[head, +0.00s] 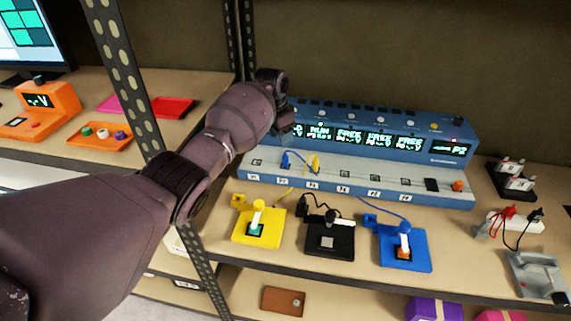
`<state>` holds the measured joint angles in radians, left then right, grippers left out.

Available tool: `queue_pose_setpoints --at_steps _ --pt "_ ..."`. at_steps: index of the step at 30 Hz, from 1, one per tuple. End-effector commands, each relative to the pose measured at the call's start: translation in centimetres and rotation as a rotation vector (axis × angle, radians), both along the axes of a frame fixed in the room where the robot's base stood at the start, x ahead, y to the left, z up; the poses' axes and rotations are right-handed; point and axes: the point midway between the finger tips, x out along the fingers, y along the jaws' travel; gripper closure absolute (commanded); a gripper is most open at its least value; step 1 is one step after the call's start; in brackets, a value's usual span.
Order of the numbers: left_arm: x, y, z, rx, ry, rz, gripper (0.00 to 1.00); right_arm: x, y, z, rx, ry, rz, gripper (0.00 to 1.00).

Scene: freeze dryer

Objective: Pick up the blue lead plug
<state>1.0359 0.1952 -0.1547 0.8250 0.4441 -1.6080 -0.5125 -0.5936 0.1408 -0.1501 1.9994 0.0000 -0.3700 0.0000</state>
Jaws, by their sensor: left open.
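A blue plug (286,161) stands on the pale sloping front panel of the blue instrument (455,190), near the panel's left end. A yellow plug (313,165) stands just right of it. A thin blue cable runs near these plugs. A blue block (417,262) with its own blue cable sits on the shelf in front. My left gripper (290,124) is open at the instrument's upper left, above and apart from the blue plug. My forearm and wrist partly cover the instrument's left end. My right gripper is not in view.
A yellow block (247,240) and a black block (330,243) with leads stand beside the blue block. A perforated rack post (137,90) is close to my left arm. Red and black leads (508,222) lie at right.

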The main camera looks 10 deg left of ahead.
Motion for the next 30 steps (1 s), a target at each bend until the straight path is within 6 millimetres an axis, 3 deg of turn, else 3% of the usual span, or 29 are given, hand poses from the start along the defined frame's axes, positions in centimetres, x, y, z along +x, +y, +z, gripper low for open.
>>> queue_pose_setpoints --at_steps 1,6,14,23,30 --pt "0.0 -0.1 -1.6 0.0 0.007 0.0 0.5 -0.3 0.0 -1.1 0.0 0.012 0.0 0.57" --pt "0.3 -0.3 -3.6 0.0 0.006 0.0 0.5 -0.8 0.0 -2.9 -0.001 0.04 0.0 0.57" --pt "0.5 -0.5 -4.3 -0.001 0.001 0.002 0.5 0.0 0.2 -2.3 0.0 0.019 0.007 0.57" --pt "0.7 -1.1 -8.0 -0.001 0.008 0.001 0.5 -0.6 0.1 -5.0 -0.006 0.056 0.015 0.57" --pt "0.9 -1.2 -9.1 0.0 0.001 0.002 0.5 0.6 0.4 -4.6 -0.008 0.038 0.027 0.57"
